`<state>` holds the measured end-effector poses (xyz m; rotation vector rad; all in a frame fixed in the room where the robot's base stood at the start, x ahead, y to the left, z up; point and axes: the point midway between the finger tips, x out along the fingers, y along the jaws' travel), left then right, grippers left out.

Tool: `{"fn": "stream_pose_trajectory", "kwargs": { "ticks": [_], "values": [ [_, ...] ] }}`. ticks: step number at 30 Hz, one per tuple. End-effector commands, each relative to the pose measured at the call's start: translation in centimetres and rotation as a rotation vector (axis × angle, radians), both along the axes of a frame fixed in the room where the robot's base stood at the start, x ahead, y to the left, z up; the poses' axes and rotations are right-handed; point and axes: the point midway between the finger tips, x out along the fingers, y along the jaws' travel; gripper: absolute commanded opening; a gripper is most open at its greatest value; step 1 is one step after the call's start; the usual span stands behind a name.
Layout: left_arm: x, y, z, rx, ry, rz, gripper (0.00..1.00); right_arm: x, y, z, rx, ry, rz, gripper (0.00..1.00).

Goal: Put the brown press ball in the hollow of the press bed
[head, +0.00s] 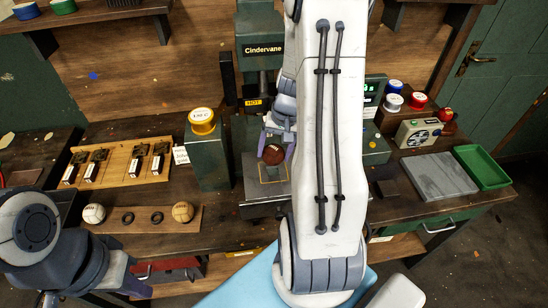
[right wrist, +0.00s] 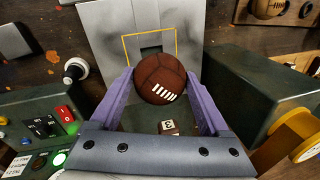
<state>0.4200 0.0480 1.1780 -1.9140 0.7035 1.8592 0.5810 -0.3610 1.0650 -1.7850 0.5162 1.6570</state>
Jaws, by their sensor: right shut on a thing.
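The brown press ball (head: 273,154) has white lacing. It sits between the purple fingers of my right gripper (head: 272,150), which is shut on it. The right wrist view shows the ball (right wrist: 160,79) with a finger on each side (right wrist: 162,88). The grey press bed (right wrist: 202,30) has a yellow outline and a dark recess partly behind the ball. In the head view the ball appears at the far part of the press bed (head: 257,190); its height above it is unclear. My left gripper (head: 128,280) is at the lower left, away from the ball; its jaw opening is unclear.
The green Cindervane press (head: 258,28) stands behind. A rack (head: 140,222) holds a white ball (head: 93,213) and a tan ball (head: 182,212). A control box (right wrist: 42,128) flanks the bed.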

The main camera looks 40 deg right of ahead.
Motion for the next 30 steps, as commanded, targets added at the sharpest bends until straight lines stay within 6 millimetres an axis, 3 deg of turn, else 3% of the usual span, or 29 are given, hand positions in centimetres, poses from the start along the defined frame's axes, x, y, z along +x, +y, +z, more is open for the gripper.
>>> {"fn": "stream_pose_trajectory", "kwargs": {
  "ticks": [9, 19, 20, 21, 30],
  "values": [
    [0.0, 0.0, 0.6, 0.000, 0.000, 0.000, 0.00, 0.0, 0.2, -3.9, 0.001, 0.003, 0.003, 0.18],
    [0.0, 0.0, 0.2, 0.000, 0.000, 0.000, 0.00, 0.1, 0.2, -4.2, 0.000, 0.000, 0.003, 0.18],
    [0.0, 0.0, 0.3, 0.000, 0.000, 0.000, 0.00, 0.1, 0.2, -4.1, 0.000, 0.000, 0.003, 0.91],
    [0.0, 0.0, 0.4, 0.000, 0.000, 0.000, 0.00, 0.1, 0.2, -4.0, 0.000, 0.000, 0.003, 1.00],
    [0.0, 0.0, 0.6, 0.000, 0.000, 0.000, 0.00, 0.1, 0.1, -3.7, 0.000, 0.000, 0.003, 1.00]
  ]
}}
